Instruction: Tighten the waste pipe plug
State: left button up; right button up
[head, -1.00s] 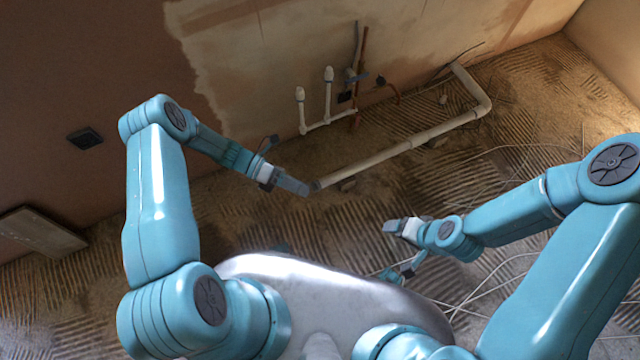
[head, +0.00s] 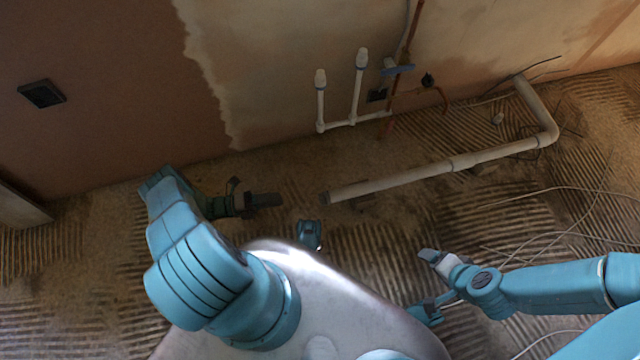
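The waste pipe (head: 400,179) is a pale pipe lying low along the floor, with an elbow at its right end. Its near left end (head: 326,198) looks dark; I cannot make out whether that is the plug. My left gripper (head: 276,200) points right toward that end, with a gap between them. Its fingers appear as one dark block, and I cannot tell whether they are parted. My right gripper (head: 428,256) is over the floor, below the pipe and apart from it. Its fingers are too small to judge.
Two white capped upright pipes (head: 320,100) stand by the wall, near a blue-handled valve (head: 397,69). Loose cables (head: 560,235) lie on the ridged floor at the right. A board (head: 20,207) leans at the left. A dark wall box (head: 41,94) is above it.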

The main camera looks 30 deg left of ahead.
pick_arm(q)
jog(key=shift+n+t+y, duration=0.7)
jog(key=shift+n+y, duration=0.2)
jog(key=s+f, duration=0.1)
jog(key=f, duration=0.1)
jog(key=s+f+b, duration=0.2)
jog(key=s+f, duration=0.1)
jog(key=shift+a+f, duration=0.3)
jog(key=x, duration=1.6)
jog(key=shift+w+r, duration=0.1)
pick_arm(e)
notch_tip(320, 180, down, 4)
jog(key=shift+r, duration=0.1)
pick_arm(q)
grip_shut()
